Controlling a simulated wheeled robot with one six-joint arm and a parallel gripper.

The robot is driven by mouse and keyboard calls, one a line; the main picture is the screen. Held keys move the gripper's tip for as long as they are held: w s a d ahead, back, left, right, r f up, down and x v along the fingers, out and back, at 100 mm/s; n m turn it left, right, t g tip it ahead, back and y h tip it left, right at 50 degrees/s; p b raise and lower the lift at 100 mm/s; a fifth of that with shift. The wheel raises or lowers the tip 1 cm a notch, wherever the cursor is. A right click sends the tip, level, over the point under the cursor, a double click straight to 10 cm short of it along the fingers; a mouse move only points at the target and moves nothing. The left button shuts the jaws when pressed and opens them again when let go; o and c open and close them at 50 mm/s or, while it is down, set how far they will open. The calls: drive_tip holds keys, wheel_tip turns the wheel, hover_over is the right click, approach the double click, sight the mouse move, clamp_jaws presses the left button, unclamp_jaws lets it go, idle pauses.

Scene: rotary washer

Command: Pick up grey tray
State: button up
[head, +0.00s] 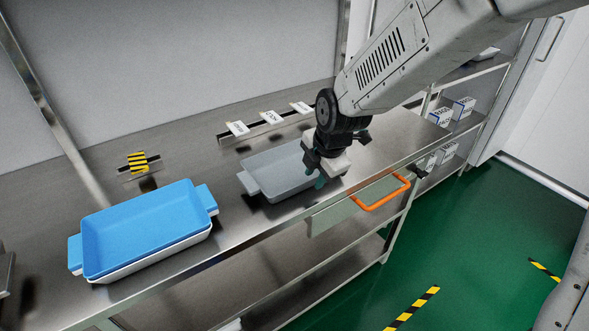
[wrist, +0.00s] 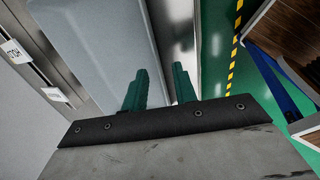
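The grey tray (head: 268,176) sits on the steel counter, right of the blue tray; its left handle shows. My gripper (head: 315,173) is over the tray's right end, pointing down, and hides that end. In the wrist view the grey tray (wrist: 95,40) fills the upper left. My gripper's teal fingers (wrist: 160,78) are apart there, with a gap between them. The left finger overlaps the tray's side and the right finger lies past it, near the counter edge. I cannot tell whether the fingers touch the tray or how deep they reach.
A blue tray (head: 150,225) in a white one stands at the left of the counter (head: 235,225). Labelled tags (head: 271,117) stand behind the grey tray. An orange handle (head: 383,195) sticks out at the front edge. Shelves with boxes (head: 463,107) are at the right; green floor lies in front.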

drive_tip(key=x, duration=0.2)
drive_tip(key=shift+w+f, duration=0.15)
drive_tip(key=shift+f, duration=0.1)
clamp_jaws()
